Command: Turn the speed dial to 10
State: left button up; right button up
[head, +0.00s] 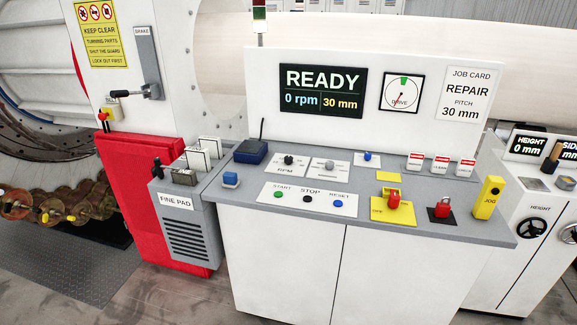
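A dial with a dark knob (288,160) sits on a white plate marked RPM (287,170), at the back left of the grey console top; it looks like the speed dial. Its scale marks and setting are too small to read. A second dial with a grey knob (329,165) sits on a plate just to its right. The black display (322,91) above reads READY, 0 rpm and 30 mm. A round drive gauge (403,93) is to its right. Neither of my grippers is in view.
Start, stop and reset buttons (307,199) are in front of the dials. A blue box (251,152) stands left of them. Red switches (394,194) on yellow and black plates and a yellow jog box (488,197) are to the right. Clear floor (180,300) lies at front left.

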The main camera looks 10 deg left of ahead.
aim_at(287, 159)
jog(key=i+j, duration=0.2)
jog(key=i, duration=0.3)
jog(key=i+j+u, duration=0.15)
jog(key=i, duration=0.35)
